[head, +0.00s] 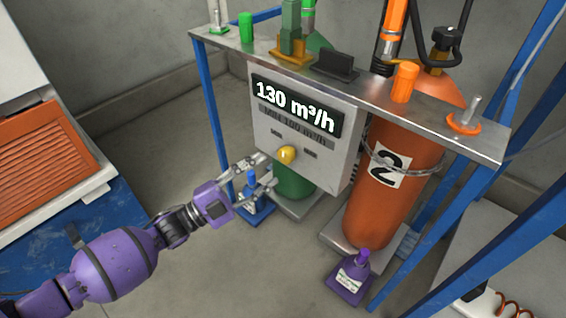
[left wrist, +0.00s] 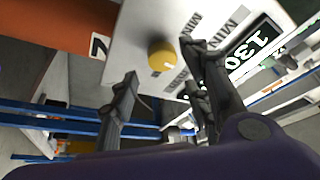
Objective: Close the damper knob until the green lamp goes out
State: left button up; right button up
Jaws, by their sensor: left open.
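The yellow damper knob (head: 287,155) is on the front of a grey control box (head: 335,162) whose display (head: 296,107) reads 130 m³/h. A line below it reads MIN 100 m³/h. My left gripper (head: 266,170) is open and empty, just left of the knob. In the left wrist view the knob (left wrist: 161,54) shows beyond and between the spread fingers, apart from them, with a pale mark on its lower right edge. I cannot pick out a lit green lamp. My right gripper is not in view.
A metal shelf (head: 440,116) on blue posts runs above the box, with green and orange fittings on it. An orange cylinder marked 2 (head: 400,205) stands right of the box.

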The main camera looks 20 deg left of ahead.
aim_at(284, 161)
pick_arm(q)
jog(key=b+x, duration=0.1)
jog(key=x, duration=0.4)
jog(key=shift+w+d, duration=0.1)
jog(key=shift+w, duration=0.1)
jog(key=c, duration=1)
jog(key=n, duration=0.2)
jog(key=n+t+p, duration=0.1)
jog(key=n, duration=0.1)
jog(key=shift+s+d+f+t+y, duration=0.1)
jog(key=shift+d+t+y, duration=0.1)
jog(key=shift+t+y, duration=0.15)
jog(key=shift+c, duration=0.2)
jog(key=o, duration=1)
jog(key=shift+d, duration=0.1)
jog(key=shift+o, duration=0.2)
